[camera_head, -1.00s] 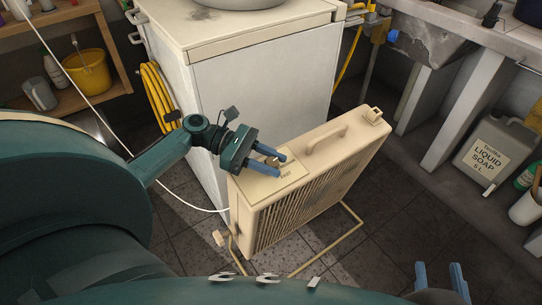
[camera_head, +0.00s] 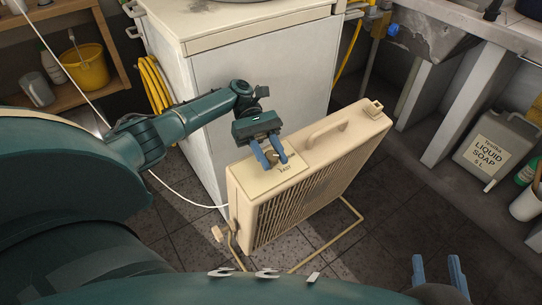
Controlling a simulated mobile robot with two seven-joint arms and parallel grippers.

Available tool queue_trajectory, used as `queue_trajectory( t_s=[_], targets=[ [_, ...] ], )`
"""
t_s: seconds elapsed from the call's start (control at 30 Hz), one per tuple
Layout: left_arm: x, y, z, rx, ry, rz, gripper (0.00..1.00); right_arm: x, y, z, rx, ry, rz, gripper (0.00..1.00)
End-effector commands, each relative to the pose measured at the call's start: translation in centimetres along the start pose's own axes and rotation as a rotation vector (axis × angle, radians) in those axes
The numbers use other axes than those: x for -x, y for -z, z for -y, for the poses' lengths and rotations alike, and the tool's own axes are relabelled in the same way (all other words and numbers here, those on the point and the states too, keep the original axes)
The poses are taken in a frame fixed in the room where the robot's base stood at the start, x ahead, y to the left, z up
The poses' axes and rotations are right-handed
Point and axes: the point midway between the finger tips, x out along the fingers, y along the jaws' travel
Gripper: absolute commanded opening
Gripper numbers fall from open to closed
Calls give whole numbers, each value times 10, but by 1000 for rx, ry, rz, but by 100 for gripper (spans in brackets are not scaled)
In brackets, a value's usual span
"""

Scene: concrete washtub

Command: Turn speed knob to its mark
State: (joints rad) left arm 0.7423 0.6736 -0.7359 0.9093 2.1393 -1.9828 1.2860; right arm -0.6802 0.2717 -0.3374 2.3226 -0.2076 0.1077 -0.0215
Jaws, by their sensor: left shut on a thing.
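The speed knob (camera_head: 272,159) is a small brownish knob on the top panel (camera_head: 285,180) of a cream box-shaped fan or heater (camera_head: 335,165). Dark lettering shows on the panel just in front of the knob, too small to read surely. My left gripper (camera_head: 270,161) points down at the panel and is shut on the knob, one blue finger on each side. The fingers partly hide the knob, and I cannot make out its pointer or mark. My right gripper (camera_head: 438,275) is at the bottom right edge, its two blue fingers apart with nothing between them.
The cream appliance has a carrying handle (camera_head: 326,132) and a tube stand (camera_head: 330,248) on the tiled floor. A white washing machine (camera_head: 260,85) stands close behind. A liquid soap canister (camera_head: 492,148) and a concrete washtub (camera_head: 435,40) are at the right.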

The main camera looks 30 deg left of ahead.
Motion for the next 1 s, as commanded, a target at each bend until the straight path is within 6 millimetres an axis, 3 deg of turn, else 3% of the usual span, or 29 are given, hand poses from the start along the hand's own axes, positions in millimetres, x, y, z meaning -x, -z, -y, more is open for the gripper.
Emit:
queue_trajectory(
  t_s=[0.73,0.77,1.0],
  targets=[
    [-1,2,1,1,65,-3,7,-1,2,-1,-5,2,-7,36],
    [-1,2,1,1,65,-3,33,-1,2,-1,-5,2,-7,36],
    [-1,1,1,-2,63,-3,51,-2,2,-2,-9,-4,-9,36]
  ],
)
